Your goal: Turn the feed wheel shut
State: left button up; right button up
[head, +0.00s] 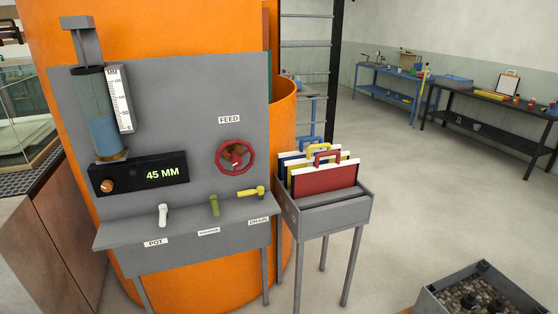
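The red feed wheel (235,157) is mounted on the right part of the grey panel (190,110), below a white label reading FEED (229,119). It has a round rim with a hub in the middle. Whether the valve behind it is open or shut cannot be seen. A clear gauge tube (103,130) with blue liquid stands at the panel's left beside a white scale. A black display (150,174) below it reads 45 MM. Neither of my grippers is in the head view.
White, green and yellow handles (250,193) stand along the panel's lower shelf, with labels including POT and DRAIN. A grey rack (325,214) of coloured boards stands right of the panel. A grey gravel box (480,290) sits at lower right. Open floor lies beyond the rack.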

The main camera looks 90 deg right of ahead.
aim_at(235, 158)
jog(key=z, duration=2.9)
jog(key=k, duration=0.5)
jog(key=u, duration=0.45)
jog(key=i, duration=1.2)
jog(key=u, duration=0.4)
